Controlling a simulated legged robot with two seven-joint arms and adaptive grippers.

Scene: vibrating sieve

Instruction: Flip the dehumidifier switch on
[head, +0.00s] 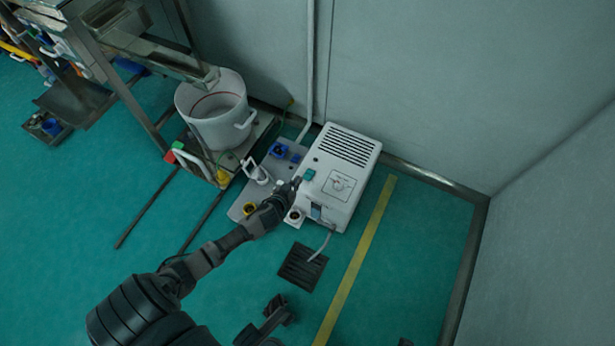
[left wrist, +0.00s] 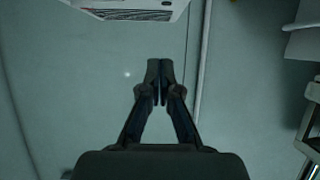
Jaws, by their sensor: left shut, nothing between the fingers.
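The dehumidifier (head: 352,160) is a white box on the floor against the wall, with a slotted vent on top. A small teal switch (head: 309,174) sits at its left edge. My left gripper (head: 295,183) is shut and empty, its tips close to the switch on the left; I cannot tell whether they touch. In the left wrist view, the shut fingers (left wrist: 159,72) point toward the wall, and part of the dehumidifier (left wrist: 130,9) shows at the top edge, while the switch is not visible there. Dark parts at the bottom of the head view may be my right gripper, but this is unclear.
A white bucket (head: 216,118) stands on a metal frame to the left. A grey plate (head: 240,207) with fittings lies beside the dehumidifier. A dark floor grate (head: 302,268) and a yellow line (head: 357,262) are in front. Green floor to the right is free.

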